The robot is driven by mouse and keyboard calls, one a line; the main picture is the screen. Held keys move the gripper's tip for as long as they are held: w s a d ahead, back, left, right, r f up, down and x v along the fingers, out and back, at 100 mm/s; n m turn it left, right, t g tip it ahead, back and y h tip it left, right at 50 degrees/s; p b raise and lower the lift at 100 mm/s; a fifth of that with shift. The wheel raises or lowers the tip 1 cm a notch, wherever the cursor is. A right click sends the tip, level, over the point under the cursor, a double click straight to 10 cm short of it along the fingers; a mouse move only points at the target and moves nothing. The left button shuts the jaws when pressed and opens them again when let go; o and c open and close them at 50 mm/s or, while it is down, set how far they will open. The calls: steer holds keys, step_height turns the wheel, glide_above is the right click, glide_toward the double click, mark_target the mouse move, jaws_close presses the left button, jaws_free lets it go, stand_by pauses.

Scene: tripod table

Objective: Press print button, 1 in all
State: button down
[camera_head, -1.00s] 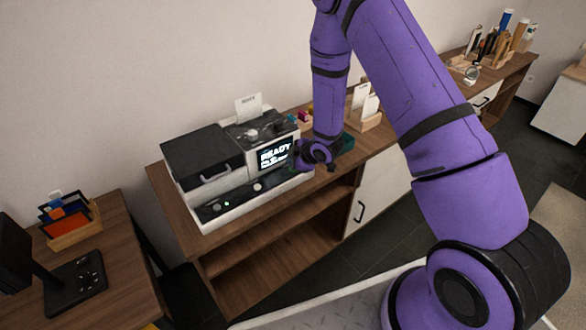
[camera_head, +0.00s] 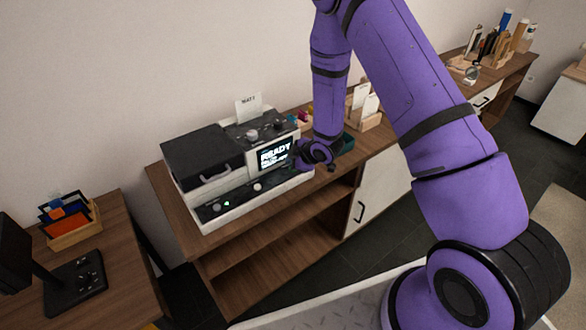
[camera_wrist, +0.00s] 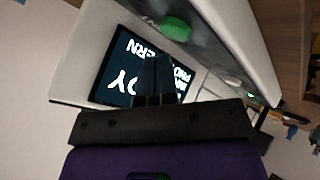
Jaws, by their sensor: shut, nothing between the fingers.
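The printer (camera_head: 232,172) is a white and black machine on a wooden cabinet, with a lit screen (camera_head: 276,153) reading READY. Its front strip holds a pale button (camera_head: 257,187) and a small green light (camera_head: 226,203). In the wrist view a round green button (camera_wrist: 176,28) stands out on the strip beside the screen (camera_wrist: 125,70). I cannot make it out in the head view, where my wrist covers that end. My gripper is shut and empty; its dark fingers (camera_wrist: 154,68) overlap the screen in the wrist view, apart from the green button in the picture. Contact cannot be told.
A card holder (camera_head: 367,105) and small coloured items stand behind my gripper on the cabinet (camera_head: 270,222). Floor shows in front of the cabinet.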

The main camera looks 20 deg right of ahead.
steer(key=shift+f, duration=0.15)
steer(key=shift+f, duration=0.25)
steer(key=shift+f, duration=0.45)
stand_by(1.0)
steer(key=shift+r, duration=3.4)
